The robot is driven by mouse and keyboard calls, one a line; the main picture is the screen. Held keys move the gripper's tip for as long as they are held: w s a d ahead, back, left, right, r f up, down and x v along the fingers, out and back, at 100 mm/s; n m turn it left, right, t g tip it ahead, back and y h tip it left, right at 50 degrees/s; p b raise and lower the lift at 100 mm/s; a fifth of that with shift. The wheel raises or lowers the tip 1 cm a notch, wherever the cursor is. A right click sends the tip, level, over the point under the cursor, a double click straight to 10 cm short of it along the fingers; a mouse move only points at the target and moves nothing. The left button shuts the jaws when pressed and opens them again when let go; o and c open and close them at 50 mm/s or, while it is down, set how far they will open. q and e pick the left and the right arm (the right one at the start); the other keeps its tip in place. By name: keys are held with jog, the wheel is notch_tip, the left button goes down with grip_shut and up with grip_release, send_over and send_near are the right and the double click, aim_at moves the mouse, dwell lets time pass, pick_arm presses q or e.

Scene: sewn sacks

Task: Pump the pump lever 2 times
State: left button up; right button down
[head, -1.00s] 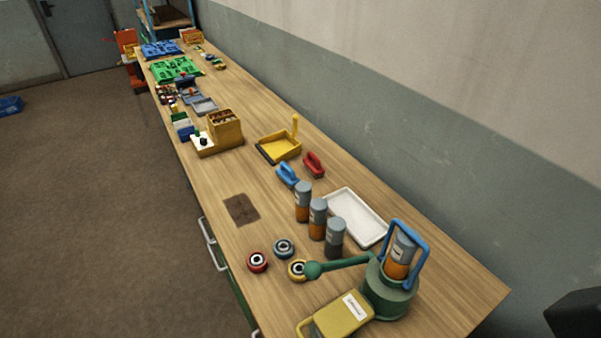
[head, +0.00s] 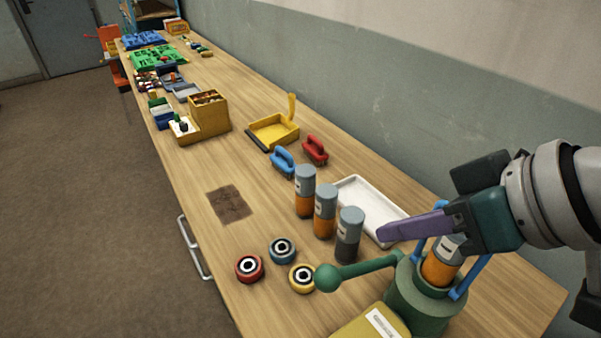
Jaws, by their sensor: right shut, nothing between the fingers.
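The green pump (head: 417,300) stands at the near right of the bench. Its pump lever (head: 362,268) is a green bar with a round knob (head: 327,278) at its left end, sticking out to the left. An orange and grey cartridge (head: 441,264) sits in the pump inside a blue frame (head: 470,278), partly hidden by my arm. My right gripper (head: 384,233) comes in from the right above the pump. Its purple fingers are shut and empty, pointing left, above and behind the lever in the picture and seemingly apart from it. My left gripper is not in view.
Cartridges (head: 325,212) stand left of a white tray (head: 352,192). Red, blue and yellow rings (head: 249,268) lie left of the knob. A yellow box (head: 368,325) sits in front of the pump. Brushes (head: 283,161) and a yellow dustpan (head: 272,131) lie farther back.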

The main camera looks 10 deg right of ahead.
jog(key=shift+f, duration=0.1)
send_over(339, 276)
jog(key=f, duration=0.7)
jog(key=shift+w+d, duration=0.1)
jog(key=shift+d, duration=0.2)
jog(key=f, duration=0.3)
jog(key=shift+a+f, duration=0.25)
jog(key=shift+a, duration=0.05)
jog(key=shift+f, duration=0.5)
